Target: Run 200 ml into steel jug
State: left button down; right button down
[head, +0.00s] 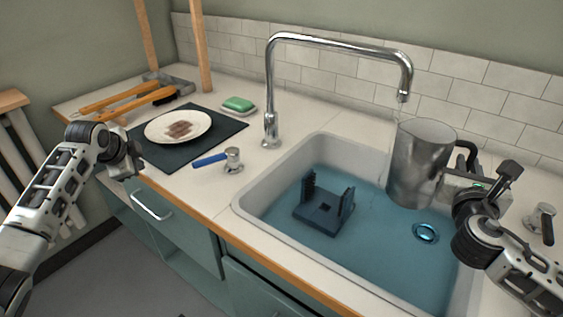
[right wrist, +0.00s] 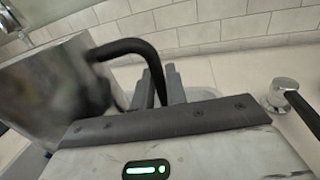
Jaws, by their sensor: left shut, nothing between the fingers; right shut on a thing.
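The steel jug (head: 418,165) is upright, held over the right back part of the sink, with its open top just under the tap spout (head: 403,96). I cannot tell whether water runs from the spout or what is in the jug. My right gripper (head: 462,178) is shut on the jug's black handle (right wrist: 135,46); the jug shows tilted at the left of the right wrist view. The blue-levered valve (head: 211,160) stands on the counter left of the sink. My left gripper (head: 127,160) is shut and empty, beside the dark mat, left of that valve.
The sink (head: 250,192) holds bluish water, a dark blue slotted stand (head: 323,212) and a round drain (head: 425,232). A black-levered valve (head: 541,222) is right of the sink.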

pick_arm(q)
jog(key=y, duration=0.1)
jog(key=w+r+m+y, duration=0.1)
jog(key=r+m+t+y, duration=0.1)
jog(key=shift+w+d, duration=0.25)
jog(key=shift+w, duration=0.1)
jog(key=d+r+m+t+y, duration=0.45)
jog(key=d+m, duration=0.25)
jog(key=d, duration=0.4)
jog(key=m+g, duration=0.1)
jog(key=m, duration=0.6)
send_near(205, 165)
pick_arm(e)
jog(key=shift+r, duration=0.1)
pick_arm(q)
jog(key=x, duration=0.5)
jog(key=shift+w+f, duration=0.1)
jog(key=shift+w, duration=0.15)
jog(key=shift+w+a, duration=0.3)
jog(key=shift+w, duration=0.15)
jog(key=shift+a+m, duration=0.1)
jog(key=shift+m, duration=0.2)
